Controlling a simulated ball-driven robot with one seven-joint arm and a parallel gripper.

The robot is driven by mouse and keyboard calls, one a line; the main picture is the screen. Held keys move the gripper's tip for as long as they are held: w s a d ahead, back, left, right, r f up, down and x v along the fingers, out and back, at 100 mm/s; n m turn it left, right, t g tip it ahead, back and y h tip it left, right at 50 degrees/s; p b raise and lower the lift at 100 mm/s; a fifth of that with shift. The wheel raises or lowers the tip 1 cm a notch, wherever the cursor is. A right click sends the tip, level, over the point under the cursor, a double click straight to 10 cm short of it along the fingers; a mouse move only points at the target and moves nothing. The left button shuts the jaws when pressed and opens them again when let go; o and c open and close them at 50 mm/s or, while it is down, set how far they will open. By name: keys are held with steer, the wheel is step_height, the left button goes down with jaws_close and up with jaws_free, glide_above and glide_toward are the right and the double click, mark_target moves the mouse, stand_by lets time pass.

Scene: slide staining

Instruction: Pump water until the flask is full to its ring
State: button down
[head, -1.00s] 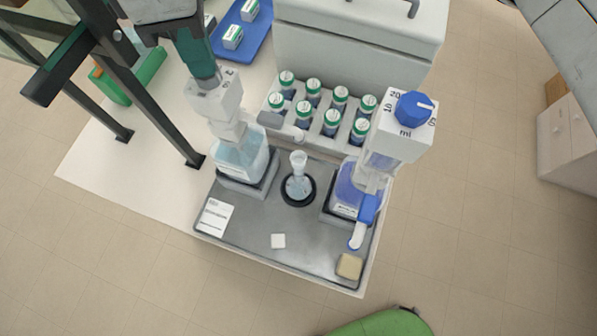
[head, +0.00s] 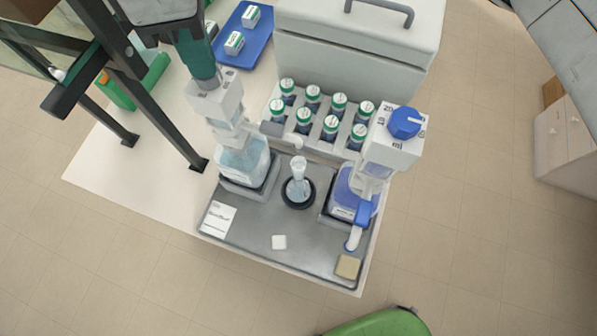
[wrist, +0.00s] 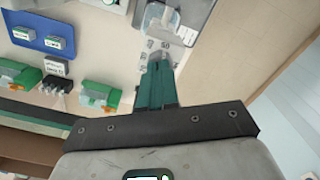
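The small clear flask (head: 297,190) stands upright on a round black base in the middle of the grey tray. It holds pale bluish liquid; its ring and exact level are too small to make out. The water dispenser (head: 243,165), a clear bottle with a white pump head (head: 214,103), stands to its left. Its spout (head: 272,128) reaches right toward the flask's mouth. My gripper (head: 204,80) is at the top of this pump head, its teal fingers together; the contact is hidden. In the wrist view, the fingertips (wrist: 157,68) meet the white head (wrist: 168,50).
A second dispenser with a blue knob (head: 405,122) and violet liquid stands right of the flask. A rack of green-capped bottles (head: 331,125) is behind. A white card (head: 217,219), white square (head: 279,242) and tan block (head: 347,266) lie on the tray (head: 305,255).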

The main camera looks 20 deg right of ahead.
steer(key=shift+r+p, duration=0.35)
steer(key=shift+r, duration=1.35)
steer(key=shift+r, duration=2.5)
steer(key=shift+s+a, duration=0.1)
